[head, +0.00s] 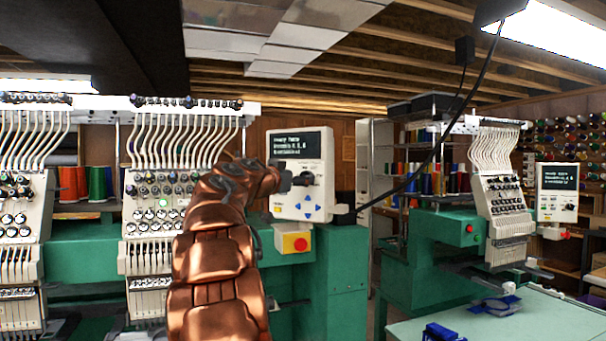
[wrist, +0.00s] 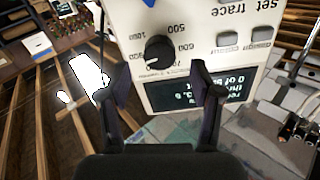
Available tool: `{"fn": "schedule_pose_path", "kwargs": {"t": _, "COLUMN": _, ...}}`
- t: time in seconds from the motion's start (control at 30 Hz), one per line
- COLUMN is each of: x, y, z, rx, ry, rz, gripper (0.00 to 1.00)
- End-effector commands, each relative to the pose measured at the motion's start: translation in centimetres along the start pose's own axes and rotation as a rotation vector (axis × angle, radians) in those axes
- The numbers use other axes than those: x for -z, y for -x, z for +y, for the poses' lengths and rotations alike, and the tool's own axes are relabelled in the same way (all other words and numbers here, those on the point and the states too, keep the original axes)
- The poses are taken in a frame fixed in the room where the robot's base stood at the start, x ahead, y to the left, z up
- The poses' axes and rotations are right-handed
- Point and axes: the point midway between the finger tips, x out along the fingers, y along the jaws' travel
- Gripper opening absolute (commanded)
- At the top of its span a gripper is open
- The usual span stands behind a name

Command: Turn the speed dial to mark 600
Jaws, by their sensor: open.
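The speed dial (wrist: 159,50) is a round black knob on a white control panel (wrist: 205,16). The wrist view shows the panel upside down, with printed numbers around the knob, 500 and 600 among them. I cannot clearly read where its pointer stands. My gripper (wrist: 158,72) is open, one finger on each side just short of the knob, with no clear contact. In the head view, my gripper (head: 290,181) is in front of the control panel (head: 322,211) and hides much of the dial area.
A red stop knob (head: 301,244) on a yellow box is lower down. Embroidery heads (head: 150,200) stand left. A second machine (head: 500,205) and a pale table (head: 500,322) are right.

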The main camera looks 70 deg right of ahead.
Motion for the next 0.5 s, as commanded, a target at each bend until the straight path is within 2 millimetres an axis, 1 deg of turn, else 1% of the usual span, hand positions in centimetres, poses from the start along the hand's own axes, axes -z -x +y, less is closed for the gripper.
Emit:
{"fn": "schedule_pose_path", "kwargs": {"t": 0.03, "x": 0.3, "y": -0.8, "z": 0.0, "rx": -0.002, "ry": 0.0, "rz": -0.001, "gripper": 0.65}}
{"fn": "schedule_pose_path", "kwargs": {"t": 0.2, "x": 0.2, "y": -2.8, "z": 0.0, "rx": 0.0, "ry": -0.001, "rz": -0.001, "gripper": 0.65}}
{"fn": "schedule_pose_path", "kwargs": {"t": 0.3, "x": 0.1, "y": -3.3, "z": 0.0, "rx": 0.001, "ry": 0.0, "rz": -0.001, "gripper": 0.65}}
{"fn": "schedule_pose_path", "kwargs": {"t": 0.5, "x": 0.0, "y": -3.3, "z": 0.0, "rx": 0.001, "ry": 0.0, "rz": -0.001, "gripper": 0.65}}
